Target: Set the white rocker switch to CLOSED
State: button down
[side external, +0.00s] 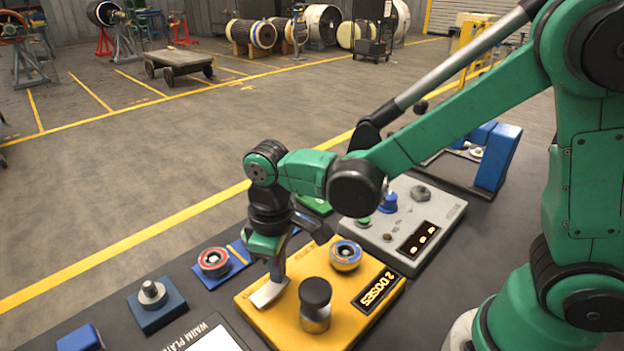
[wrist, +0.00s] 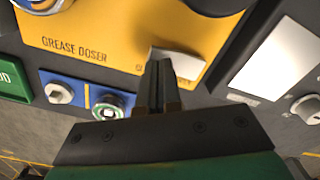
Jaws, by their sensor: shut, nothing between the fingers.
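The white rocker switch (side external: 268,293) sits on the near-left part of the yellow grease doser box (side external: 345,331). In the wrist view the switch (wrist: 184,64) shows as a white tilted plate at the edge of the yellow panel (wrist: 110,42). My gripper (side external: 277,277) is shut and empty, pointing down at the switch. In the wrist view its fingertips (wrist: 158,66) overlap the switch's left end; whether they touch it I cannot tell. Small lettering beside the switch is partly hidden by the fingers, so I cannot read which position it is in.
A black-topped knob (side external: 315,300), a blue-ringed dial (side external: 345,255) and a "2 DOSES" display (side external: 376,288) stand close by on the box. A red-ringed button (side external: 214,262) and a metal knob (side external: 152,293) sit to the left. A grey control box (side external: 440,205) lies behind.

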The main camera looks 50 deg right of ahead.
jog(key=shift+f, duration=0.45)
jog(key=shift+r, duration=3.5)
jog(key=shift+d, duration=0.15)
jog(key=s+d+r+m+t, duration=0.2)
jog(key=d+m+t, duration=0.4)
jog(key=d, duration=0.5)
jog(key=shift+s+t, duration=0.55)
jog(key=shift+t, duration=0.05)
